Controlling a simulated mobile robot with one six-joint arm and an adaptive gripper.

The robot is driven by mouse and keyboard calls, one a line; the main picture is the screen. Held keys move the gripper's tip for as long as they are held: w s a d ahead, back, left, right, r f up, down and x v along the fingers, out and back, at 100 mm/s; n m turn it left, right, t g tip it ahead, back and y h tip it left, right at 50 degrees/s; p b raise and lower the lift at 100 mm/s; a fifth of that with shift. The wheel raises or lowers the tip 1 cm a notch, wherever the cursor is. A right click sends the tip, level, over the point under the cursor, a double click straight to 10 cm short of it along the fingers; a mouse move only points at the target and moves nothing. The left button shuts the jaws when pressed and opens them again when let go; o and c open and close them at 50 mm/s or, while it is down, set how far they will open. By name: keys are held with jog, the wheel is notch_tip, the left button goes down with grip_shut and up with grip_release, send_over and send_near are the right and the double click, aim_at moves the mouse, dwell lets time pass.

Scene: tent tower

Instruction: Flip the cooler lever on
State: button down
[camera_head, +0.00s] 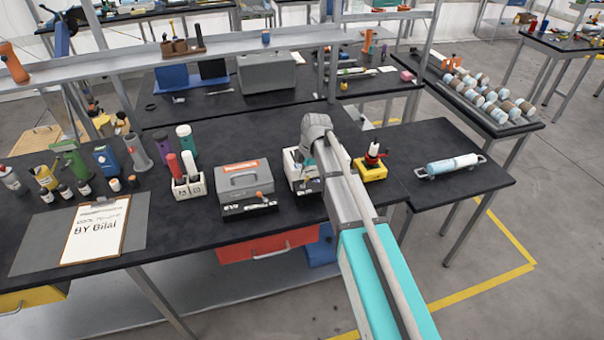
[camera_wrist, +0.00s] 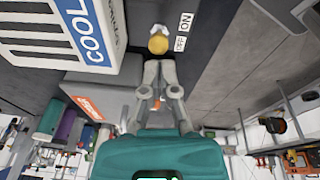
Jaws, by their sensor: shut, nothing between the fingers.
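The cooler (camera_head: 292,166) is a white box on the black table in the head view, partly hidden behind my arm. In the wrist view the cooler (camera_wrist: 75,35) fills the upper left, with a blue "COOL" panel and a grille. The lever's round yellow knob (camera_wrist: 158,43) stands beside it, over a dark base. A white label (camera_wrist: 186,22), seeming to read "ON", lies right of the knob. My gripper (camera_wrist: 158,66) is shut and empty, its tips just below the knob in the picture; I cannot tell if they touch. My arm hides the gripper and knob in the head view.
A grey box (camera_head: 244,179) with an orange-knobbed lever (camera_head: 261,197) stands left of the cooler. A yellow block with a red-and-white item (camera_head: 373,160) stands close on the right. A clipboard (camera_head: 97,231) and bottles fill the left. The table's front edge is near.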

jog(key=shift+r+p, duration=0.45)
jog(key=shift+r, duration=0.15)
jog(key=shift+s+a+r+p, duration=0.4)
jog(key=shift+a+r+p, duration=0.05)
jog(key=shift+a, duration=0.25)
notch_tip(320, 180, up, 10)
jog(key=p, duration=1)
jog(key=shift+s+r, duration=0.25)
jog(key=shift+s, duration=0.15)
jog(key=shift+a, duration=0.1)
